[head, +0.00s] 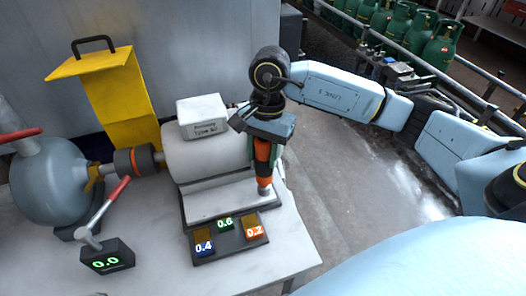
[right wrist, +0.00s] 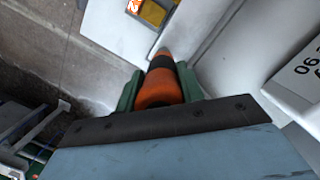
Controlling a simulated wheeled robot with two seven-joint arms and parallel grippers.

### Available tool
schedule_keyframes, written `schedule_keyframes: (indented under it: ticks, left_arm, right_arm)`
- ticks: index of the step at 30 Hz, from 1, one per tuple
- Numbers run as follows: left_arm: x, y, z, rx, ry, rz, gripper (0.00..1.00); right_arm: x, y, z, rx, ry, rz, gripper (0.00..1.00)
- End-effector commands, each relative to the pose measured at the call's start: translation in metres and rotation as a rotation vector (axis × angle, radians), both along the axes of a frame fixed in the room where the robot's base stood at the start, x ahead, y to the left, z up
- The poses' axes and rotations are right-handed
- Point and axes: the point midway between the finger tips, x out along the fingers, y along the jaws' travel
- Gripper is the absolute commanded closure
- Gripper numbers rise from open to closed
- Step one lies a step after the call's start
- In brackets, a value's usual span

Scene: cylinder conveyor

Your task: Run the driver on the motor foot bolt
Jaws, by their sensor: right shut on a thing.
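My right gripper (head: 266,138) is shut on an orange and black driver (head: 263,163). The driver points down, with its tip near the front right corner of the motor's foot plate (head: 225,199). The right wrist view shows the driver (right wrist: 162,88) between the green fingers. The bolt itself is hidden or too small to make out, so I cannot tell whether the tip touches it. The motor (head: 205,158) is a pale cylinder with a white labelled box (head: 203,116) on top. My left gripper is not in view.
A dark tray (head: 230,241) with blue, green and orange numbered pieces lies in front of the motor. A gauge box reading 0.0 (head: 106,256), a grey pump body (head: 48,180) and a yellow guard (head: 118,95) stand to the left. Green gas cylinders (head: 441,45) line the back right.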

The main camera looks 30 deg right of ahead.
Motion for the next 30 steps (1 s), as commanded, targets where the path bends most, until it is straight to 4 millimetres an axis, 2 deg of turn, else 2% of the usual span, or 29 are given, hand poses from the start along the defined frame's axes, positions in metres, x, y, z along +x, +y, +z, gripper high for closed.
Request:
schedule_keyframes:
  ticks: [30]
  left_arm:
    - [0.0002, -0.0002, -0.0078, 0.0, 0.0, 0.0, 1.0]
  right_arm:
    - [0.0, 0.0003, -0.0035, 0.0, 0.0, 0.0, 0.99]
